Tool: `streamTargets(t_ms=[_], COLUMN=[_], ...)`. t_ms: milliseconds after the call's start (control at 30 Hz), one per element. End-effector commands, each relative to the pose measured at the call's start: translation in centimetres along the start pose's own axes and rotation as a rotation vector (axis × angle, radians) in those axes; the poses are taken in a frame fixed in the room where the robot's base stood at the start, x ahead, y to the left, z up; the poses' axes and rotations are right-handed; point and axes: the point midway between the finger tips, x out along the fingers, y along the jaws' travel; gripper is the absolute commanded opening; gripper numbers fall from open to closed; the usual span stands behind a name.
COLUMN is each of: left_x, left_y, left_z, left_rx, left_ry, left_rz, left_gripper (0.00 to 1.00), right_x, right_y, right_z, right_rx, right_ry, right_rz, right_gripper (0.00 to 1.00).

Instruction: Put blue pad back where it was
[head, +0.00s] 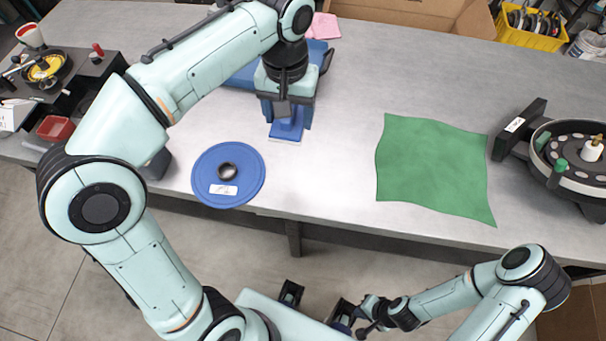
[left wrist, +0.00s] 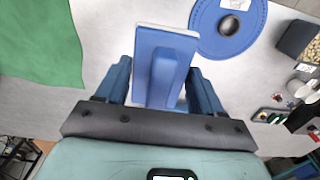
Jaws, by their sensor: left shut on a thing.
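The blue pad (head: 287,130) is a blue block with a raised grip and a pale edge. My left gripper (head: 287,112) is shut on the pad's raised grip, over the grey bench. In the left wrist view the pad (left wrist: 160,62) sits between both fingers (left wrist: 160,88). I cannot tell whether the pad touches the bench. My right gripper (head: 365,315) is low at the bottom, away from the bench; its fingers are too small and dark to read.
A blue disc (head: 235,165) with a dark hub lies left of the pad. A green cloth (head: 430,165) lies to the right, a dark seed meter (head: 570,165) beyond it. A blue thing (head: 243,77) is partly hidden behind my left arm. Bare bench lies between pad and cloth.

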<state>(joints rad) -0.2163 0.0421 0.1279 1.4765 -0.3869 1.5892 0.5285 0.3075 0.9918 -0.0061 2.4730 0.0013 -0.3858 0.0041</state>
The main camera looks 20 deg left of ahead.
Motion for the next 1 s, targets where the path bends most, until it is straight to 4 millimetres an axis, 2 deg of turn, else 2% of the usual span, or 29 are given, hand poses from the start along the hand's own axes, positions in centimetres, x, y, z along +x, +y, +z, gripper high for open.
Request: streamTargets(t_ms=[100,200,267,600,700,1000], left_x=[0.0,0.9,2.2,11.3,13.4,16.5], left_y=[-0.1,-0.2,-0.2,-0.2,-0.2,-0.2], left_z=[0.1,0.1,0.2,0.2,0.2,0.1], left_rx=[-0.009,-0.012,-0.012,-0.011,-0.010,-0.010], left_ry=[0.001,-0.002,-0.004,-0.005,-0.003,-0.001], left_rz=[0.001,0.000,-0.001,-0.002,-0.002,0.000], left_gripper=[0.43,0.43,0.43,0.43,0.43,0.43], right_x=[0.1,0.5,0.9,3.0,3.3,3.8], right_y=[0.1,0.2,0.4,1.3,1.4,1.6], right_z=[0.1,0.1,0.2,0.7,0.7,0.8], right_rx=[0.000,0.000,0.001,0.004,0.005,0.006], right_ry=[-0.001,-0.003,-0.005,-0.014,-0.015,-0.017], right_rz=[0.000,0.001,0.001,0.005,0.005,0.006], right_gripper=[0.00,0.00,0.00,0.00,0.00,0.00])
